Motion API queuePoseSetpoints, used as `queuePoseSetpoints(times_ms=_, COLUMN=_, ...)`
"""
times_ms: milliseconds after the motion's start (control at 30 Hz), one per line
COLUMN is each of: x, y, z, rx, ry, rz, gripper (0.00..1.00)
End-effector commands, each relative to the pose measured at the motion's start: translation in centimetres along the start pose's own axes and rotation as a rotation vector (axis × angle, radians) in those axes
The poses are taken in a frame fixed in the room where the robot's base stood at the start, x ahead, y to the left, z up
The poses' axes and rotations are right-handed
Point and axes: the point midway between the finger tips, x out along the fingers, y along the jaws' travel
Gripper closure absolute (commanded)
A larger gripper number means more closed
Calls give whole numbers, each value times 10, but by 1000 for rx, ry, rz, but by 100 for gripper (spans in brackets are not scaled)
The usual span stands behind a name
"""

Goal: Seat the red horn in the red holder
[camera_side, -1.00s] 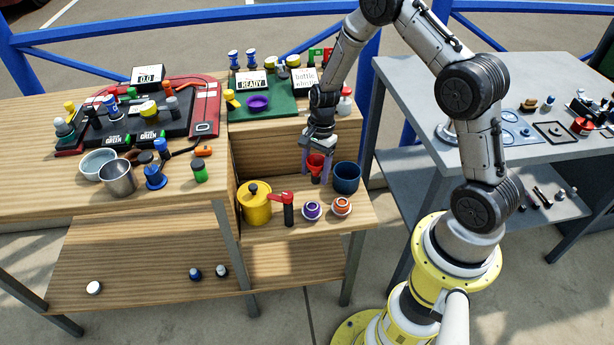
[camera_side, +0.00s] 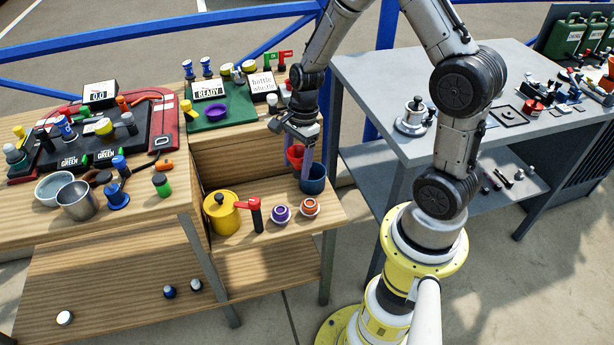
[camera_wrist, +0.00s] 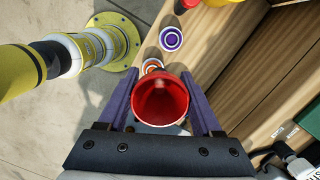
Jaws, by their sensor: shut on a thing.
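The red horn (camera_side: 253,211) stands upright on the low wooden shelf, a red bell on a black body, apart from my gripper. Its edge shows at the top of the wrist view (camera_wrist: 190,3). My gripper (camera_side: 301,154) is shut on a red open-topped cup (camera_side: 295,156), which looks like the red holder. In the wrist view the cup (camera_wrist: 160,99) sits between both fingers with its mouth toward the camera and looks empty. In the side view a finger partly hides it. It is raised beside and partly over a dark blue cup (camera_side: 313,180).
A yellow pot (camera_side: 221,213), a purple-ringed piece (camera_side: 281,214) and an orange-ringed piece (camera_side: 310,207) share the low shelf. The wooden step behind carries a green mat (camera_side: 225,118). A grey table (camera_side: 370,75) stands to the right.

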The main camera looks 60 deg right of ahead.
Motion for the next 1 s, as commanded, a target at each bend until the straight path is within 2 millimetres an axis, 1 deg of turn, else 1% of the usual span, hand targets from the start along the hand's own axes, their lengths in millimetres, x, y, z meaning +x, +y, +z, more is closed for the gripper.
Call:
queuePoseSetpoints(times_ms=33, x=-11, y=-22, z=0, rx=57, ry=0, rz=-18, gripper=97)
queuePoseSetpoints(times_ms=100, x=-26, y=-50, z=-3, rx=148, ry=0, rz=-31, gripper=97)
queuePoseSetpoints(times_ms=167, x=-40, y=-72, z=-6, rx=225, ry=-1, rz=-42, gripper=97)
queuePoseSetpoints(times_ms=200, x=-49, y=-88, z=-10, rx=275, ry=0, rz=-50, gripper=97)
queuePoseSetpoints(times_ms=267, x=-63, y=-110, z=-17, rx=351, ry=-1, rz=-60, gripper=97)
queuePoseSetpoints(times_ms=300, x=-73, y=-124, z=-22, rx=399, ry=0, rz=-68, gripper=97)
queuePoseSetpoints(times_ms=367, x=-87, y=-145, z=-32, rx=474, ry=0, rz=-78, gripper=97)
queuePoseSetpoints(times_ms=400, x=-97, y=-158, z=-39, rx=523, ry=-1, rz=-86, gripper=97)
queuePoseSetpoints(times_ms=467, x=-111, y=-177, z=-51, rx=595, ry=0, rz=-96, gripper=97)
queuePoseSetpoints(times_ms=500, x=-121, y=-190, z=-61, rx=644, ry=0, rz=-103, gripper=97)
queuePoseSetpoints(times_ms=600, x=-143, y=-216, z=-85, rx=754, ry=-1, rz=-118, gripper=97)
queuePoseSetpoints(times_ms=733, x=-165, y=-241, z=-118, rx=858, ry=0, rz=-132, gripper=97)
queuePoseSetpoints(times_ms=833, x=-174, y=-253, z=-138, rx=897, ry=0, rz=-137, gripper=97)
queuePoseSetpoints(times_ms=1000, x=-176, y=-264, z=-163, rx=926, ry=0, rz=-139, gripper=97)
